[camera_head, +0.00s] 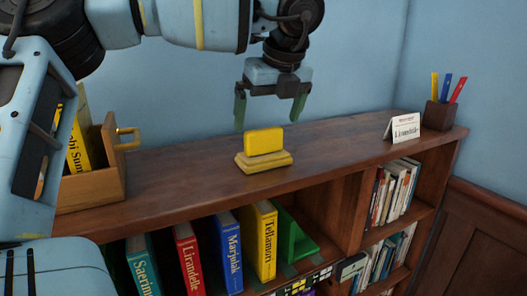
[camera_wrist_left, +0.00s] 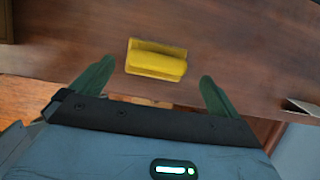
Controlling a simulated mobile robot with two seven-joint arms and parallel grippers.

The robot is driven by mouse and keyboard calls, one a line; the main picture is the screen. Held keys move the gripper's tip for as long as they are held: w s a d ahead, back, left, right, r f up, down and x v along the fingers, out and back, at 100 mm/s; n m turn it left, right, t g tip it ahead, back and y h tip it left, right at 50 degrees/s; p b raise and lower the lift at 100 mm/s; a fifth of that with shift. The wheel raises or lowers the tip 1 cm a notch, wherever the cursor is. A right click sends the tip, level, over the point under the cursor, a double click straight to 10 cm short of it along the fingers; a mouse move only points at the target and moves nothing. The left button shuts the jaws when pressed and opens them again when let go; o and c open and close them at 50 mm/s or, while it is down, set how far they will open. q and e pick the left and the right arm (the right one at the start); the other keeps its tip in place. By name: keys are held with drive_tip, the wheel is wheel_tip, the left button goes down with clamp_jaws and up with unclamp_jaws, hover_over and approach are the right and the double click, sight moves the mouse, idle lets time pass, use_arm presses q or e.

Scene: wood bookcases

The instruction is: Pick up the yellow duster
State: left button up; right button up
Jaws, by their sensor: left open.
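The yellow duster (camera_head: 263,149) stands on top of the wood bookcase, a block-like grip on a wider, paler yellow base. It also shows in the left wrist view (camera_wrist_left: 156,58), ahead of and between the fingertips. My left gripper (camera_head: 270,112) is open and empty, pointing down above the duster with its green fingers spread apart. It does not touch the duster. In the left wrist view my left gripper (camera_wrist_left: 155,75) shows both green fingers with a clear gap between them. My right gripper is not in view.
A wooden box (camera_head: 92,187) with a brass handle and yellow books stands left on the bookcase top (camera_head: 190,170). A small white card (camera_head: 402,127) and a pen holder (camera_head: 438,115) stand at the right end. Books fill shelves below. The top around the duster is clear.

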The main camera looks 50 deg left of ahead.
sight(264, 129)
use_arm(q)
drive_tip(key=x, duration=0.3)
drive_tip(key=shift+a+f+p, duration=0.25)
drive_tip(key=shift+a+p, duration=0.1)
drive_tip(key=shift+a+f, duration=0.15)
drive_tip(key=shift+f, duration=0.25)
drive_tip(key=c, duration=1.1)
drive_tip(key=shift+o, duration=0.2)
drive_tip(key=shift+r, duration=0.1)
